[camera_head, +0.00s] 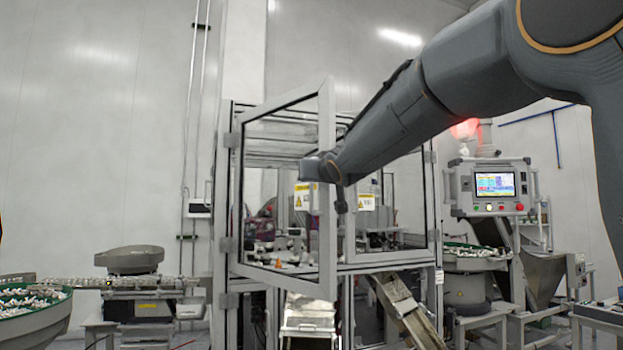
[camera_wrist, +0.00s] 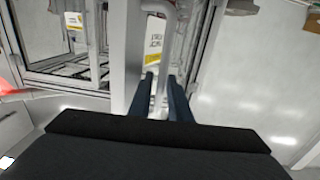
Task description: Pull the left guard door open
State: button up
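The left guard door (camera_head: 328,245) is a grey-framed clear panel with a yellow warning label. It stands swung outward from its hinges on the left post in the head view. In the wrist view its pale frame edge (camera_wrist: 133,60) runs beside the light grey bar handle (camera_wrist: 162,65). My gripper (camera_wrist: 163,84) has its two dark fingers on either side of this handle, close against it. My arm crosses in front of the door in the head view, and the fingertips are hard to make out there.
The right guard door (camera_head: 390,257) is closed in the cell frame. A control panel (camera_head: 494,187) stands to the right, above a feeder bowl (camera_head: 468,262). Another bowl (camera_head: 30,300) is at the lower left. A sloped chute (camera_head: 405,308) projects below the doors.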

jog(key=v, duration=0.7)
jog(key=shift+s, duration=0.4)
jog(key=shift+d, duration=0.1)
jog(key=shift+c, duration=0.2)
